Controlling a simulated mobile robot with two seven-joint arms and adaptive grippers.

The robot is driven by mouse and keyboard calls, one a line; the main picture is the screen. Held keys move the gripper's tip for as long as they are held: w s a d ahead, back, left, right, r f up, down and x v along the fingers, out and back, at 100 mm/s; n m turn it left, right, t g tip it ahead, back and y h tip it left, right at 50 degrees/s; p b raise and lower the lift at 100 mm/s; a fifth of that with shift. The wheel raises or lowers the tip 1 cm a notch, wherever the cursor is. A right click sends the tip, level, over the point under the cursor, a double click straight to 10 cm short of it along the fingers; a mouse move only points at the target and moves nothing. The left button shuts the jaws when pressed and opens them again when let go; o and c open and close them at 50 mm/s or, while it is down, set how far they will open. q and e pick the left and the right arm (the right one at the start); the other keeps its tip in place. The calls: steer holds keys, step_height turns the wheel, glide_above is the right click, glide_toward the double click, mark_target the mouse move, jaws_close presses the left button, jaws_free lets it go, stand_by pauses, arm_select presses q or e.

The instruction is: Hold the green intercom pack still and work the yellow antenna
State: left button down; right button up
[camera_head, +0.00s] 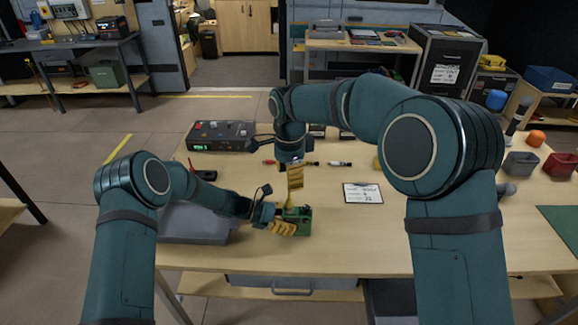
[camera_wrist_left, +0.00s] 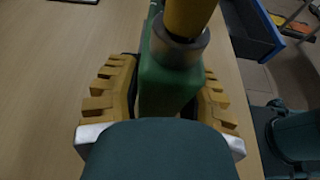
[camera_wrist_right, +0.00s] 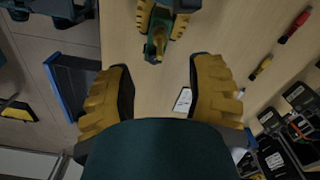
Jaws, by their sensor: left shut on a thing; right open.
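The green intercom pack (camera_head: 304,224) is on the table's near side, between the fingers of my left gripper (camera_head: 284,228). In the left wrist view the pack (camera_wrist_left: 165,92) sits between both yellow fingers, with a metal collar and the thick yellow antenna (camera_wrist_left: 188,18) rising from it. My right gripper (camera_head: 295,176) is above the pack, fingers pointing down. In the right wrist view its fingers are apart with nothing between them; the antenna (camera_wrist_right: 159,40) and the pack (camera_wrist_right: 151,50) lie beyond the fingertips, toward the top of the picture.
A black control box (camera_head: 220,135) with knobs stands at the back left of the table. Small red, yellow and dark items lie behind my right gripper. A white label card (camera_head: 362,194) lies to the right. A grey case (camera_head: 195,222) is at the left. Bins (camera_head: 521,163) stand far right.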

mark_target(289, 200)
step_height(289, 200, down, 9)
steer(key=shift+r, duration=0.1)
stand_by(0.3)
jaws_close()
stand_by(0.5)
